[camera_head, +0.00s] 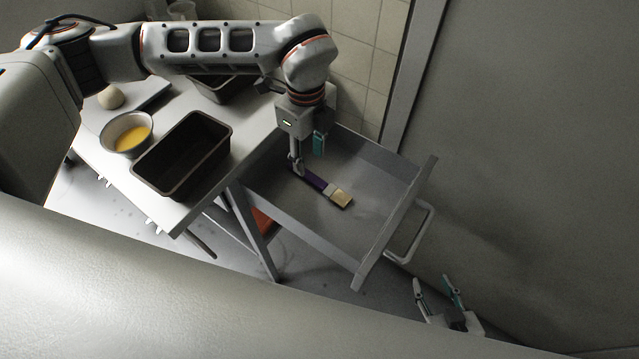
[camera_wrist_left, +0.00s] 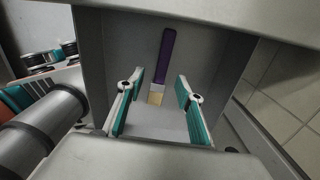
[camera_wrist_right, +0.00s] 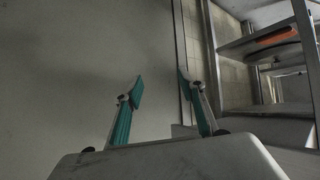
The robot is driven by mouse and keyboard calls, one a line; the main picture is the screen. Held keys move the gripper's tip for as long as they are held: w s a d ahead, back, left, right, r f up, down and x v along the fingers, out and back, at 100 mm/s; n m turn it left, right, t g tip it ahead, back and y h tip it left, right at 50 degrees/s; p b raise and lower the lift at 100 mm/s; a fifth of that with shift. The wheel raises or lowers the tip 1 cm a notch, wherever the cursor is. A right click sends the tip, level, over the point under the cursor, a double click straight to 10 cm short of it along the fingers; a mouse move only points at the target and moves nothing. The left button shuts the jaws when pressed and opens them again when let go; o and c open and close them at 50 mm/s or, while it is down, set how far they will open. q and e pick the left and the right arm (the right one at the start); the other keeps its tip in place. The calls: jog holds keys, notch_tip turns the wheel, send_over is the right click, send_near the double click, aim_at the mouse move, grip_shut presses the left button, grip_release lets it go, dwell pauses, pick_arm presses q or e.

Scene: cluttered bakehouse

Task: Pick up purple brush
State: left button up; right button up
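The purple brush (camera_head: 328,188) lies flat in an open grey drawer (camera_head: 376,222), its purple handle toward the back left and its pale bristles toward the front right. My left gripper (camera_head: 308,158) is open and points down over the drawer, above the handle end. In the left wrist view the brush (camera_wrist_left: 166,62) shows beyond and between the open fingers of my left gripper (camera_wrist_left: 161,100), with nothing held. My right gripper (camera_head: 436,284) is open and empty, low at the right, outside the drawer; its fingers (camera_wrist_right: 158,88) also show in the right wrist view.
A worktable beside the drawer bears a dark loaf tin (camera_head: 181,160), a bowl with yellow liquid (camera_head: 127,133), a dough ball (camera_head: 111,97) and another tin (camera_head: 222,88) behind. A grey wall is close at right.

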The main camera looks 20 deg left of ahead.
aim_at(310, 176)
pick_arm(q)
jog(key=f, duration=0.7)
jog(key=shift+w+a+f+b, duration=0.1)
jog(key=shift+w+f+b, duration=0.15)
jog(key=shift+w+b, duration=0.1)
jog(key=shift+r, duration=0.1)
jog(key=c, duration=1)
